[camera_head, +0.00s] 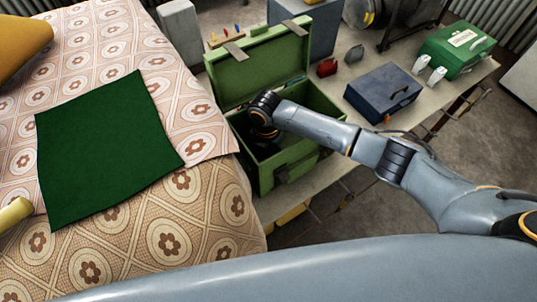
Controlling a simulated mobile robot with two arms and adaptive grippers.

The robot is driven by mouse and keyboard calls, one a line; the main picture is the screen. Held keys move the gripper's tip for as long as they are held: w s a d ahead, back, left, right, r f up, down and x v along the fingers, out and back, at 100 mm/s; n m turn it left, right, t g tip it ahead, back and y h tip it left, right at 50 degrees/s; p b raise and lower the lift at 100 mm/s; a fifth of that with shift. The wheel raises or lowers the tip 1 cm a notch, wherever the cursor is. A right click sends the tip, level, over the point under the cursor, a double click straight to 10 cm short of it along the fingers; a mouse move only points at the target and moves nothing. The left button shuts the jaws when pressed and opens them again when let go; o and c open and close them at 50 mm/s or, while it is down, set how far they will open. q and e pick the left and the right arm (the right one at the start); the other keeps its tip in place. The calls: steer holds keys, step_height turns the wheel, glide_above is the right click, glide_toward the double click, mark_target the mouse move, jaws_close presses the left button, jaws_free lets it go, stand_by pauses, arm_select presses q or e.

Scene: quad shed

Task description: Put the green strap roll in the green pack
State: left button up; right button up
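An open green box (300,168) with its lid raised stands beside the bed, on a low bench. My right arm reaches in from the right, and my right gripper (262,128) points down inside this box at its left end. Its fingertips are in the dark of the box, so I cannot tell whether they are open or hold anything. A second green case (456,50), closed, with a pale label, stands at the far right of the bench. I cannot make out a green strap roll. My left gripper is not in view.
A dark green cloth (105,150) lies flat on the patterned bed (195,215). A blue-grey toolbox (383,92), small red (327,68) and dark (355,54) items and white pieces (436,76) occupy the bench. A yellow cushion (22,42) lies at the upper left.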

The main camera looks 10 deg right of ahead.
mark_target(267, 157)
steer(key=shift+f, duration=0.1)
steer(key=o, duration=1.3)
steer(key=shift+w+a+r+b, duration=0.1)
steer(key=shift+r+b, duration=0.35)
steer(key=shift+r, duration=2.65)
steer(key=shift+a+r+b, duration=0.1)
steer(key=shift+r+b, duration=0.3)
steer(key=shift+r, duration=2.65)
